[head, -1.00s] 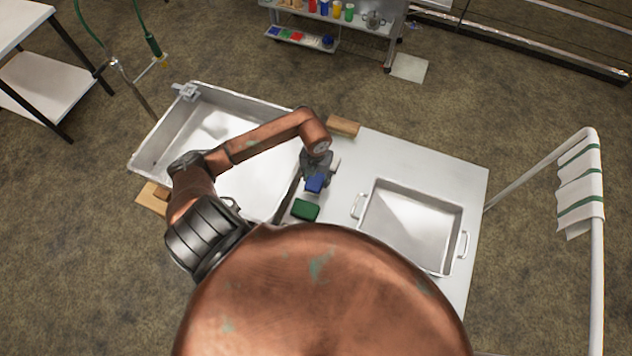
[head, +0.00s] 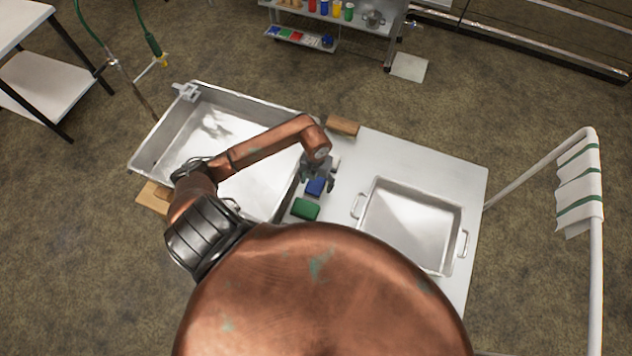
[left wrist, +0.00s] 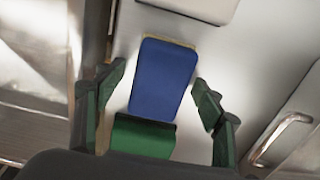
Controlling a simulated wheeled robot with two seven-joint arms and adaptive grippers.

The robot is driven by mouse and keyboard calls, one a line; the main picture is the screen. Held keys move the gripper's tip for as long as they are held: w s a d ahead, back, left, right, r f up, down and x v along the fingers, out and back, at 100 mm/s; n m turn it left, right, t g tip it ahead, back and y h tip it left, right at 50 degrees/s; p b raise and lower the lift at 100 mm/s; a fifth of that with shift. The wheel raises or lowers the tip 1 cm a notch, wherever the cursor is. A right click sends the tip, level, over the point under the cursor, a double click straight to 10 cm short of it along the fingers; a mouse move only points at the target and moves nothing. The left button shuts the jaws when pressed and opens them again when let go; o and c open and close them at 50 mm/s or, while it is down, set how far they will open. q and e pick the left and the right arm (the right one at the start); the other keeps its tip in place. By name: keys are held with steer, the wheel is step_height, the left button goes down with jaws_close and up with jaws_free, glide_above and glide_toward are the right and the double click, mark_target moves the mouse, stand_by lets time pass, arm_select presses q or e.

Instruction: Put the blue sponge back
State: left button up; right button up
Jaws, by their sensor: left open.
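The blue sponge (head: 315,187) lies on the white table between the large basin and the smaller pan, just behind the green sponge (head: 305,209). In the left wrist view the blue sponge (left wrist: 162,78) sits between my open fingers, with free space on both sides. The green sponge (left wrist: 142,136) lies at its near end, at or close to touching. My left gripper (head: 320,176) is open just above the blue sponge; its fingertips (left wrist: 158,85) flank it in the wrist view. My right gripper is not in view.
The large metal basin (head: 151,148) lies left of the sponges, and a handled metal pan (head: 366,218) stands to the right. A wooden block (head: 342,125) is at the table's far edge. A towel rail (head: 597,260) stands at the right.

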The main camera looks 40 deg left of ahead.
mark_target(316, 182)
arm_select(q)
step_height(316, 182, up, 12)
steer(key=shift+r+b, duration=0.15)
steer(key=shift+b, duration=0.15)
